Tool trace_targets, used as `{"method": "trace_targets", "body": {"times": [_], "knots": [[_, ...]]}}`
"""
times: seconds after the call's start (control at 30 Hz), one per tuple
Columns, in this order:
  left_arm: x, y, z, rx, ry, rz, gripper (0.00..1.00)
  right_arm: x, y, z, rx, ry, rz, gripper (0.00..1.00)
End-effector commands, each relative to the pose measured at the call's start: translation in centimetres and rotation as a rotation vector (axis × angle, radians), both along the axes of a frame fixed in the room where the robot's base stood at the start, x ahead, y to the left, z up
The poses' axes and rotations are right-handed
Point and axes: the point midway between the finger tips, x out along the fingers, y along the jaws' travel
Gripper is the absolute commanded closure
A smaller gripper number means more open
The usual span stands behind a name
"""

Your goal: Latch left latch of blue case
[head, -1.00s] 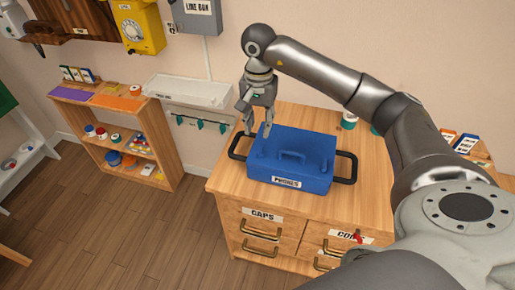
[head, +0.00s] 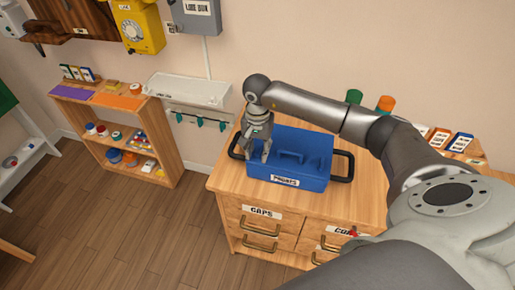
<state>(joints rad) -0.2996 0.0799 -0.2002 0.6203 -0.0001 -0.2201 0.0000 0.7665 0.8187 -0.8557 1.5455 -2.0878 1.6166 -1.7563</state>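The left latch cannot be made out; the gripper covers that area. In the head view my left gripper does not show.
The wooden cabinet (head: 225,187) has drawers labelled CAPS and another label partly hidden by my arm. Green and orange jars (head: 385,104) stand behind my arm. A low shelf (head: 165,170) with small items and a wall tray (head: 190,90) are at the left.

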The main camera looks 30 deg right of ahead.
Motion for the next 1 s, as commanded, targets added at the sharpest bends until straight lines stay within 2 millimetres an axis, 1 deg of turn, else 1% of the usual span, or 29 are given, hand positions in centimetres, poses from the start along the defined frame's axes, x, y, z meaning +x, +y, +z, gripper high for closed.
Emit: {"method": "trace_targets", "body": {"times": [0.03,0.07,0.2,0.3,0.67,0.87,1.0], "knots": [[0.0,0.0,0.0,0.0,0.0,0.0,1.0,0.0,0.0,0.0,0.0,0.0,0.0,0.68],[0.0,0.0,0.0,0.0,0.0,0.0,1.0,0.0,0.0,0.0,0.0,0.0,0.0,0.7],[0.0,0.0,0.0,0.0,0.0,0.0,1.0,0.0,0.0,0.0,0.0,0.0,0.0,0.88],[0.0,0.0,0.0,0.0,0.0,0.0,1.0,0.0,0.0,0.0,0.0,0.0,0.0,1.0],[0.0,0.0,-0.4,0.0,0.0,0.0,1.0,0.1,0.0,-0.1,0.0,-0.001,-0.025,1.0],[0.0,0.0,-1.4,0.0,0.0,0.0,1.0,0.2,0.1,-0.2,0.0,-0.002,-0.117,1.0],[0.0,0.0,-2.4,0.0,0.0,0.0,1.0,0.3,0.2,-0.2,0.0,-0.004,-0.225,1.0]]}}
